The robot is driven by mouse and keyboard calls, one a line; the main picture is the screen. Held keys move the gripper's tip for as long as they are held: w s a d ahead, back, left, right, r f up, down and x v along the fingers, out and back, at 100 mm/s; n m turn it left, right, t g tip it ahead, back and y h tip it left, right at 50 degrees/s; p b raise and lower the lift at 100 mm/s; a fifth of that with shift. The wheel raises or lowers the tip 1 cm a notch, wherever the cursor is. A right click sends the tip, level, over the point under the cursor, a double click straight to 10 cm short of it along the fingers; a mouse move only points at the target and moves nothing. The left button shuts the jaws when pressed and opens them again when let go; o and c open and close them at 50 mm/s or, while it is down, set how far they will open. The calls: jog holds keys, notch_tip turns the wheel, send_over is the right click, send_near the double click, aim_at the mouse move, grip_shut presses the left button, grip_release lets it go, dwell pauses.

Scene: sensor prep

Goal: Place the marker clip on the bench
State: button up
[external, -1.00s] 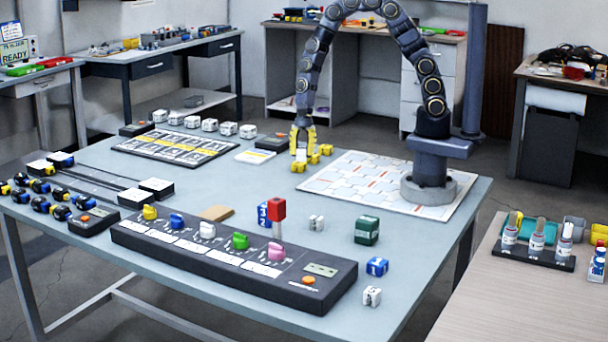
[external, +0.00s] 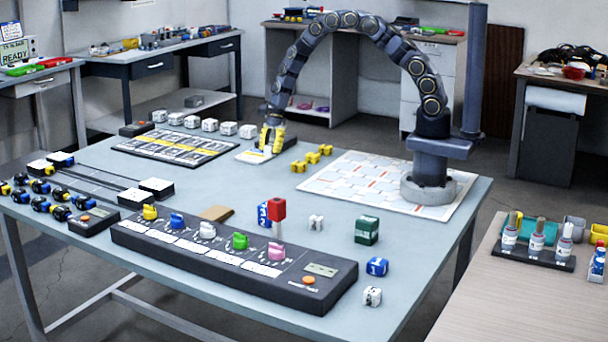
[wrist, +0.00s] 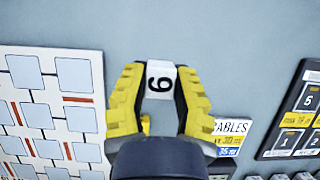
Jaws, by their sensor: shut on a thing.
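My gripper (wrist: 160,88) is shut on a white piece with a black 6 or 9 on it, which I take to be the marker clip (wrist: 160,72). In the external view my gripper (external: 266,150) points down beside the white card at the back of the bench (external: 275,205). The white clip shows only as a small patch between the yellow fingers there. Whether it touches the bench is not clear. Several small yellow pieces (external: 313,158) sit on the bench right of my gripper.
A board of black and yellow cells (external: 176,146) lies left of my gripper, with white-topped blocks (external: 209,125) behind it. A white patterned mat (external: 340,180) lies to the right. A dark panel with coloured knobs (external: 225,250) is in front. The bench's middle has free room.

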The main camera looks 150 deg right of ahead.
send_over(255, 183)
jog(key=s, duration=0.1)
jog(key=f, duration=0.5)
jog(key=shift+a+f, duration=0.15)
jog(key=shift+a, duration=0.05)
jog(key=shift+d+f, duration=0.15)
jog(key=shift+f, duration=1.45)
jog(key=shift+f, duration=0.2)
jog(key=o, duration=0.7)
jog(key=shift+o, duration=0.2)
jog(key=shift+r, duration=0.1)
